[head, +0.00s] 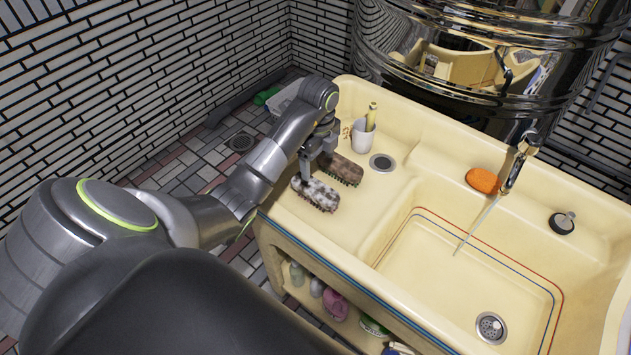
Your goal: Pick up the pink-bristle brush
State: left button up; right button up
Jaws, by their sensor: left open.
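Two brushes lie on the left ledge of the cream sink (290,211). The nearer brush (317,195) has a mottled whitish-grey back, and the farther brush (341,169) is brown. At this size I cannot tell which one has pink bristles. My left gripper (313,168) is open and points down over the ledge, just above the far left part of the nearer brush and left of the brown one. It hides a little of both brushes. I cannot tell whether its fingertips touch the nearer brush. My right gripper is out of view.
A white cup (363,136) with a yellow-handled item stands behind the brushes, near a drain (382,162). An orange sponge (483,181), a running tap (516,165) and a black stopper (562,223) are to the right. Bottles stand on the shelf below.

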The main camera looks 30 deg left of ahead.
aim_at(316, 187)
pick_arm(q)
notch_tip(316, 187, down, 6)
jog(key=b, duration=0.5)
jog(key=shift+f+b, duration=0.25)
jog(key=shift+b, duration=0.1)
jog(key=f, duration=0.4)
jog(key=shift+s+a+f+p, duration=0.2)
jog(key=shift+s+f+p, duration=0.1)
jog(key=shift+p, duration=0.1)
jog(key=shift+f, duration=0.3)
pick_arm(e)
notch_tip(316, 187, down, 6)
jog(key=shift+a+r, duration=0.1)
pick_arm(q)
jog(key=shift+c, duration=0.3)
jog(key=c, duration=1)
jog(key=shift+w+r, duration=0.1)
jog(key=shift+c, duration=0.2)
notch_tip(316, 187, up, 5)
jog(key=shift+r+b, duration=0.1)
jog(key=shift+b, duration=0.2)
notch_tip(316, 187, up, 4)
jog(key=p, duration=0.3)
jog(key=shift+f+p, duration=0.2)
jog(key=shift+p, duration=0.15)
jog(key=shift+r+p, duration=0.55)
jog(key=shift+p, duration=0.05)
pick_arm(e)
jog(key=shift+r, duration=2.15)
